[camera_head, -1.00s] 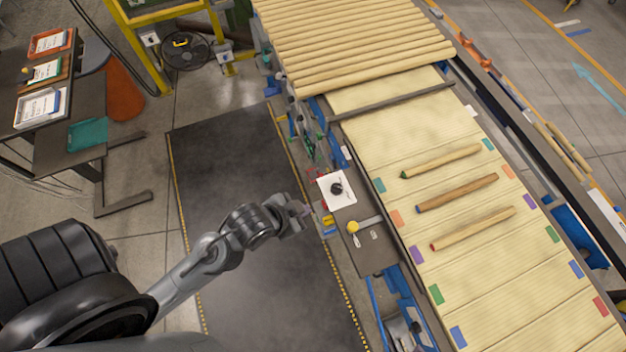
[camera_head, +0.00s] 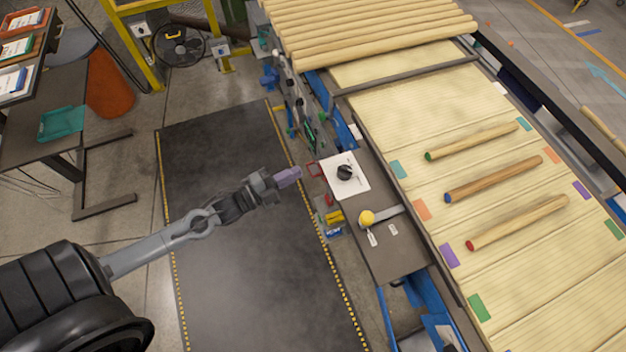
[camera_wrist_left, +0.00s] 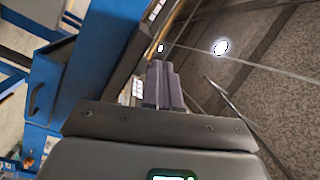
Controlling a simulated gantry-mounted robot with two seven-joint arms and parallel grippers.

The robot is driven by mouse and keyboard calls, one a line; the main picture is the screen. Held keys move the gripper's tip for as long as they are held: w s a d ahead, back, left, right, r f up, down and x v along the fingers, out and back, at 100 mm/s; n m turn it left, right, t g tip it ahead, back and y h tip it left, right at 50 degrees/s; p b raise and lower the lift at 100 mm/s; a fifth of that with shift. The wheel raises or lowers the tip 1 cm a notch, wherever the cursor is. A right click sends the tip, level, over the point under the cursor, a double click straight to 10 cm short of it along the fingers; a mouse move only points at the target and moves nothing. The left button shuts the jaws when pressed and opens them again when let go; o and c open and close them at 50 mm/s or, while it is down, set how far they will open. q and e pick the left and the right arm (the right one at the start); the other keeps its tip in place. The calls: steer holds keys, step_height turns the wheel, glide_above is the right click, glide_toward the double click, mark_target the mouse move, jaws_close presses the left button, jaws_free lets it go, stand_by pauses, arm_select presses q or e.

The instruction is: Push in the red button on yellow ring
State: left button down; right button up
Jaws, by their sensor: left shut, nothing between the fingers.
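My left gripper (camera_head: 289,177) shows in the head view with its purplish fingers pointing right, over the dark floor mat just left of the bench edge. In the left wrist view its fingers (camera_wrist_left: 165,87) are closed together with nothing between them. Small red and yellow parts (camera_head: 329,204) sit at the bench's left edge, below and right of the fingertips and apart from them. They are too small for me to make out a red button on a yellow ring, and the wrist view shows none clearly. My right gripper is in neither current view.
A white plate with a black knob (camera_head: 345,173) and a yellow ball-ended lever (camera_head: 368,217) are on the dark bench (camera_head: 400,255). A red bracket (camera_head: 315,169) is near my fingertips. The conveyor with turned rods (camera_head: 505,175) lies right. The mat (camera_head: 235,270) is clear.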

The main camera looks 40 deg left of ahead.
arm_select(q)
steer(key=w+a+f+m+h+b, duration=0.1)
steer(key=a+f+m+b, duration=0.2)
steer(key=f+b, duration=0.9)
steer(key=w+a+f+m+g+h+b, duration=0.1)
steer(key=w+a+f+m+b, duration=0.1)
steer(key=a+f+b, duration=0.7)
step_height(320, 180, down, 3)
steer(key=m+b, duration=0.1)
steer(key=b, duration=0.4)
steer(key=shift+w+m+g+h, duration=0.2)
steer(key=shift+m+g+h, duration=0.1)
steer(key=shift+m+h, duration=0.1)
steer(key=shift+w, duration=0.15)
steer(key=b+x, duration=0.6)
steer(key=x, duration=0.7)
steer(key=shift+w+d, duration=0.2)
steer(key=shift+w, duration=0.1)
